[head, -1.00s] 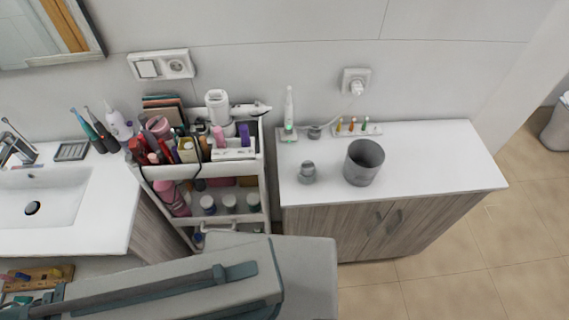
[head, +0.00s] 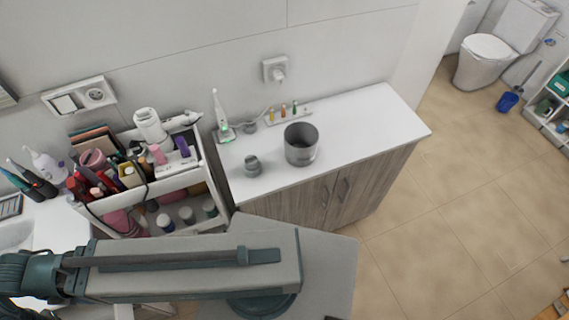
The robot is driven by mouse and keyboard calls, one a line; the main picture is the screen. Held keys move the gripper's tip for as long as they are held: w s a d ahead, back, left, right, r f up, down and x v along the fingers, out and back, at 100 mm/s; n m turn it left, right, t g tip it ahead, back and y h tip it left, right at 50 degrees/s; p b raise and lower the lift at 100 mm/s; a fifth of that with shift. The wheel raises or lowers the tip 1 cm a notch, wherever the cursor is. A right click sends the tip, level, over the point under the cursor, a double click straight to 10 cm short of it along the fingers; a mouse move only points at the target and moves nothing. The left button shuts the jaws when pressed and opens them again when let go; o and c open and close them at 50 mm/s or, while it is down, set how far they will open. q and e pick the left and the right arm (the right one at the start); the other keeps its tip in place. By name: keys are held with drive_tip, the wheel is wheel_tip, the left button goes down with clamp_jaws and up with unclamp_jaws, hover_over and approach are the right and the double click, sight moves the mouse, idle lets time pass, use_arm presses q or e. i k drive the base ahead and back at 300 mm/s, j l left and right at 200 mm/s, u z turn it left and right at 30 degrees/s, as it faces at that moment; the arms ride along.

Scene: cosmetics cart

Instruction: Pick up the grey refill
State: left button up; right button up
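A small grey jar-like piece (head: 253,166) stands on the white counter (head: 365,122), left of a larger grey cup (head: 301,146). A small grey round item (head: 250,127) sits further back, beside a white electric toothbrush (head: 221,112) on its stand. I cannot tell for sure which grey piece is the refill. A narrow holder (head: 305,106) with several small coloured heads lies near the wall. My arm crosses the lower left of the head view, but neither gripper shows.
A white cart (head: 207,165) packed with cosmetics stands left of the wooden cabinet (head: 345,190). A wall socket (head: 275,69) with a plug and cord is above the counter. The counter's right half is bare. Open tiled floor (head: 460,200) lies to the right, with a toilet (head: 490,50) beyond.

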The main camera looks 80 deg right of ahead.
sight(251, 162)
drive_tip(key=z, duration=2.3)
